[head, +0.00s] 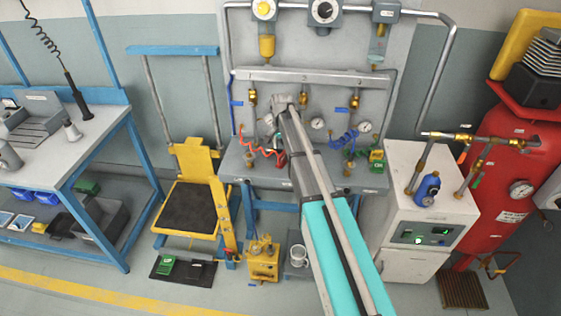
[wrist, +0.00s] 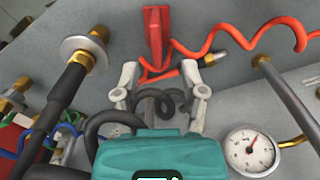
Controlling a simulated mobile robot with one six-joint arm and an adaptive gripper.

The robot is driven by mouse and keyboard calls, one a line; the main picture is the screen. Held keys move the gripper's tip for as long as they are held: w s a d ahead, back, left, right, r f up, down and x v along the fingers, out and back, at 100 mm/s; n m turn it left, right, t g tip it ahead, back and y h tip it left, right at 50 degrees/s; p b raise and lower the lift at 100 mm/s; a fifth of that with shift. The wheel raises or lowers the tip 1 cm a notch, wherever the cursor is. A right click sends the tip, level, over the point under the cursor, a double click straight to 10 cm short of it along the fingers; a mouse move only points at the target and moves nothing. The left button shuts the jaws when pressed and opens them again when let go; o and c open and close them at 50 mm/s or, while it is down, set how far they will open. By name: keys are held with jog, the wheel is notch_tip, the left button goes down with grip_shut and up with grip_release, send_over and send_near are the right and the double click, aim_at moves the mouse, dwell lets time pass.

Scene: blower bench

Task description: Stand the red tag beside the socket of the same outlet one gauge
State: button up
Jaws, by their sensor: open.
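A red tag (wrist: 156,38) shows at the top of the wrist view, just beyond my fingertips and near a loop of orange-red coiled hose (wrist: 205,50). In the head view a small red patch (head: 281,160) beside my gripper may be the same tag. My gripper (wrist: 160,76) is open, one finger on each side of the tag's lower end; I cannot tell if they touch it. One gauge (wrist: 249,152) with a white dial is at the lower right of the wrist view. Brass outlets (head: 252,97) hang below the grey manifold; my arm hides part of the bench.
Two white gauges (head: 317,123) (head: 365,127) and a blue coiled hose (head: 343,140) sit right of my arm. A green and yellow item (head: 376,156) stands at the bench's right. A metal rod (wrist: 283,97) and a black rod with a pale disc (wrist: 75,80) flank my gripper.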

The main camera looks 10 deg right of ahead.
aim_at(282, 153)
jog(key=shift+f, duration=0.2)
jog(key=f+b, duration=0.5)
jog(key=shift+s, duration=0.25)
jog(key=shift+r, duration=0.1)
dwell(0.5)
grip_shut()
